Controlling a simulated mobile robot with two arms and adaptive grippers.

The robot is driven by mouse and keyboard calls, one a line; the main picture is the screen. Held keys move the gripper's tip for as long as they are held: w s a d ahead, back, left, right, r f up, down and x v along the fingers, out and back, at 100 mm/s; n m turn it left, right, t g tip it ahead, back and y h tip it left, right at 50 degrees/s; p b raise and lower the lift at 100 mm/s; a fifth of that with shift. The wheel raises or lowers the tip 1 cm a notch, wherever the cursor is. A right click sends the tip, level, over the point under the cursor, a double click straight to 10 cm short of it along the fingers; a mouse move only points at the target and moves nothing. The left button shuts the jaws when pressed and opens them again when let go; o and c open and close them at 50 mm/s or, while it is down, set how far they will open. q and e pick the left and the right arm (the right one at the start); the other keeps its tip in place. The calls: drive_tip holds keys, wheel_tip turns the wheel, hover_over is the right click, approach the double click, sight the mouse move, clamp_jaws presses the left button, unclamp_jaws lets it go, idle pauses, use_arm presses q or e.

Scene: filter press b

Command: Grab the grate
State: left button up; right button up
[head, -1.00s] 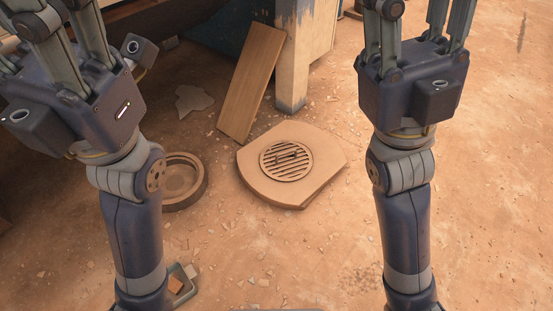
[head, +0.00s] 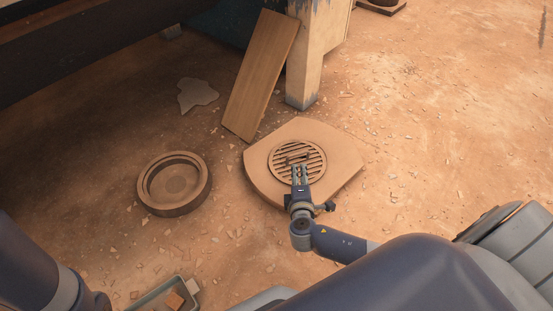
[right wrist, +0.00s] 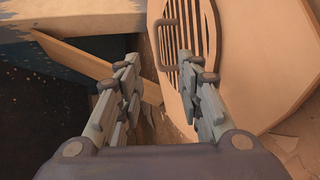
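The round slatted grate (head: 281,157) lies in a flat tan slab (head: 343,165) on the ground in the head view. It has a small raised bar handle. In the right wrist view the grate (right wrist: 199,42) is at the upper middle, and its handle (right wrist: 161,45) appears between my finger ends. My right gripper (head: 299,168) is over the near part of the grate. In the right wrist view its fingers (right wrist: 161,60) are apart with nothing held. Whether they touch the handle is unclear. My left arm shows at the lower left; its gripper is out of view.
A round brown dish (head: 152,203) stands left of the slab. A wooden board (head: 259,75) leans beside a pale post (head: 304,60) behind the slab. A tray (head: 160,298) with small pieces is at the bottom left. The ground right of the slab is open.

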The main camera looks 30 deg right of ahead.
sight(298, 158)
drive_tip(key=b+x, duration=0.3)
drive_tip(key=x, duration=0.2)
drive_tip(key=shift+s+d+f, duration=0.1)
drive_tip(key=shift+s+d, duration=0.05)
drive_tip(key=shift+s, duration=0.05)
drive_tip(key=shift+w+d+f, duration=0.1)
drive_tip(key=shift+w+d, duration=0.1)
drive_tip(key=shift+w, duration=0.2)
drive_tip(key=b+x, duration=0.3)
drive_tip(key=shift+w+b, duration=0.3)
drive_tip(key=shift+b, duration=0.1)
drive_tip(key=shift+w+d+f+b, duration=0.15)
drive_tip(key=shift+w+d+b, duration=0.2)
drive_tip(key=shift+w, duration=0.35)
clamp_jaws()
